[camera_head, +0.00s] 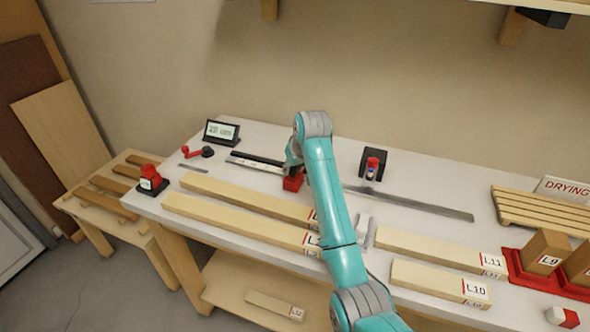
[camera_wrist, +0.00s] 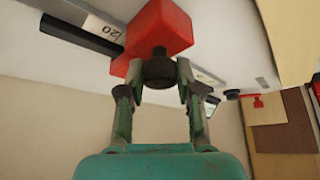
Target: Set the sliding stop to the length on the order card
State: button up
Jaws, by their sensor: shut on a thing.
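The sliding stop is a red block (camera_head: 292,183) on a pale ruler strip (camera_head: 256,167) on the bench, partly hidden by my arm. In the wrist view the red stop (camera_wrist: 158,32) has a dark round knob (camera_wrist: 159,71) at its near face. My gripper (camera_wrist: 159,78) is shut on this knob, one finger on each side. A "20" mark (camera_wrist: 111,31) shows on the scale beside the stop. A small dark-framed display (camera_head: 221,132) stands at the back left with text too blurred to read surely; I cannot tell if it is the order card.
A red crank (camera_head: 198,152) and a red-and-black device (camera_head: 151,181) are to the left. A black-and-red holder (camera_head: 373,163) stands right of my arm. Long wooden bars (camera_head: 235,220) lie in front. A slatted rack (camera_head: 540,211) is at the right.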

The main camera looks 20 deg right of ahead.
jog(key=shift+w+a, duration=0.7)
jog(key=shift+a, duration=0.25)
jog(key=shift+w+a, duration=0.65)
jog(key=shift+a, duration=0.3)
jog(key=shift+w+a, duration=0.7)
jog(key=shift+a, duration=0.25)
jog(key=shift+w+a, duration=0.7)
jog(key=shift+a, duration=0.25)
jog(key=shift+w+a, duration=0.7)
jog(key=shift+a, duration=0.2)
jog(key=shift+w+a, duration=0.7)
jog(key=shift+a, duration=0.25)
jog(key=shift+w+a, duration=0.25)
jog(key=shift+a, duration=0.15)
jog(key=o, duration=0.9)
jog(key=shift+r, duration=0.1)
jog(key=shift+r, duration=4.45)
